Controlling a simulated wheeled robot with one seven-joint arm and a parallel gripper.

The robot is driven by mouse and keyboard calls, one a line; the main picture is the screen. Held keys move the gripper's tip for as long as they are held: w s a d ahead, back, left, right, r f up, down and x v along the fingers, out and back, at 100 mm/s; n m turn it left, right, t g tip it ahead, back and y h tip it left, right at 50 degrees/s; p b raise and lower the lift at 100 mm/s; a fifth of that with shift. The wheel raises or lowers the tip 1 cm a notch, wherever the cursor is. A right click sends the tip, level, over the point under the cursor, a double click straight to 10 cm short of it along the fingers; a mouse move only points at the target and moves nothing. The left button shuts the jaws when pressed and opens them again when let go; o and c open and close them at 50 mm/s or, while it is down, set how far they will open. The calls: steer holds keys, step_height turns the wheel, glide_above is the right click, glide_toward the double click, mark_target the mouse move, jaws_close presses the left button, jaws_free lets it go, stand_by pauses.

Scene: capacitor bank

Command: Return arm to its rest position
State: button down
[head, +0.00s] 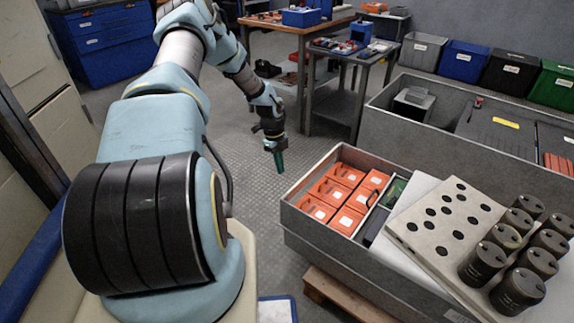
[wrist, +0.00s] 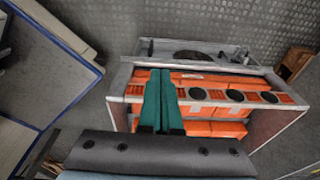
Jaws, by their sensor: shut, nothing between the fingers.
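My arm stretches out from the left of the head view and bends down at its far end. My gripper (head: 279,164) hangs in free air above the floor, left of and behind the grey crate (head: 318,235). Its green fingers point down and are together with nothing between them. In the wrist view the fingers of my gripper (wrist: 161,85) lie side by side, with orange boxes (wrist: 215,128) seen beyond them. Nothing is seen touching the gripper.
The crate holds several orange boxes (head: 329,192). A pale board (head: 447,228) with dark holes lies at its right, with several dark capacitors (head: 482,263). A workbench (head: 300,28) and side table (head: 350,55) stand behind the gripper. Floor (head: 245,185) around the gripper is clear.

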steer(key=s+a+r+n, duration=0.2)
steer(key=s+r+n, duration=0.15)
steer(key=r, duration=0.35)
steer(key=s+a+r+n+t+y, duration=0.1)
steer(key=s+a+r+n, duration=0.1)
steer(key=r+n, duration=0.3)
steer(key=s+a+r+n, duration=0.2)
steer(key=s+r+n, duration=0.1)
steer(key=r, duration=0.5)
steer(key=s+a+r+n+t, duration=0.1)
steer(key=s+a+r+n, duration=0.2)
steer(key=s+r+n, duration=0.4)
steer(key=s+a+r+n+t, duration=0.15)
steer(key=s+r+n, duration=0.25)
steer(key=s+n, duration=0.4)
steer(key=w+p+v, duration=0.3)
steer(key=p+v, duration=1.2)
steer(key=shift+s+a+r+m+g+p, duration=0.2)
steer(key=shift+s+r+m+g+p, duration=0.15)
steer(key=shift+s+r+m, duration=0.15)
